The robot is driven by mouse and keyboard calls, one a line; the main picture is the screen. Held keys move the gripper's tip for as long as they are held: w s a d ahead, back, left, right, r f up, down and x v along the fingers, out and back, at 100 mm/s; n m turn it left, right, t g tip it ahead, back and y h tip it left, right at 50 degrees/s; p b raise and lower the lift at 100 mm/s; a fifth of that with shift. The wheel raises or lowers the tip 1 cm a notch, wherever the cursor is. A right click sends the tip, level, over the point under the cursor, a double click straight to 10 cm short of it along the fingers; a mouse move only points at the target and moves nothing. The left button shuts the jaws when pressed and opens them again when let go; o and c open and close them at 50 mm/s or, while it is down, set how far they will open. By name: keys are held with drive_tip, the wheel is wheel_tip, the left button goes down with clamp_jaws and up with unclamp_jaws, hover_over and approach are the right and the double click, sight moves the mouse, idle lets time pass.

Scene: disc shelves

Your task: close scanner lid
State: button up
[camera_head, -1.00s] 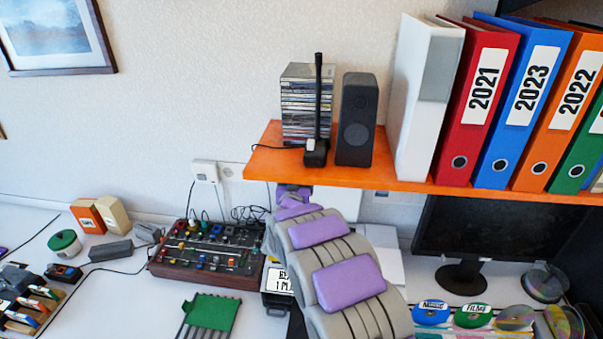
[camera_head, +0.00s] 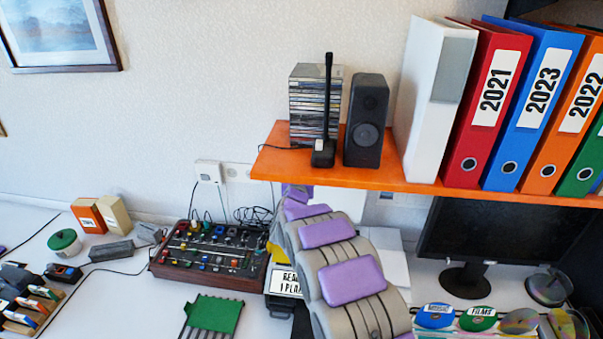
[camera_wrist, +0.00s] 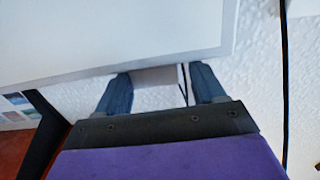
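The scanner is mostly hidden behind my arm in the head view; a white body (camera_head: 394,268) shows to the right of the arm, with a white upright panel (camera_head: 345,203), likely its raised lid, under the orange shelf. In the wrist view a large white panel with a grey edge (camera_wrist: 130,35), likely the lid, fills the top. My gripper (camera_wrist: 158,75) has its two dark blue fingers spread apart at the panel's lower edge. A small pale block shows between them. I cannot tell whether the fingers touch the panel. My gripper's fingers are hidden in the head view.
The orange shelf (camera_head: 400,179) overhangs my arm, carrying a black speaker (camera_head: 366,120), a microphone (camera_head: 323,150) and binders. A mixer (camera_head: 212,250) stands left of the arm. A monitor (camera_head: 490,235) stands to the right. A black cable (camera_wrist: 284,80) hangs in the wrist view.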

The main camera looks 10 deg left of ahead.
drive_tip(key=shift+d, duration=0.4)
drive_tip(key=c, duration=0.4)
drive_tip(key=shift+a, duration=0.15)
clamp_jaws()
idle(0.9)
drive_tip(key=o, duration=0.8)
unclamp_jaws()
drive_tip(key=shift+s+a, duration=0.1)
drive_tip(key=shift+s, duration=0.05)
drive_tip(key=shift+s+a+r+p, duration=0.15)
drive_tip(key=shift+s+r, duration=0.3)
drive_tip(key=shift+s, duration=2.85)
drive_tip(key=shift+s+a+r+p, duration=0.15)
drive_tip(key=shift+s+r, duration=0.3)
drive_tip(key=shift+s, duration=2.85)
drive_tip(key=shift+s+r+p, duration=0.15)
drive_tip(key=shift+s+r, duration=0.3)
drive_tip(key=shift+s, duration=2.85)
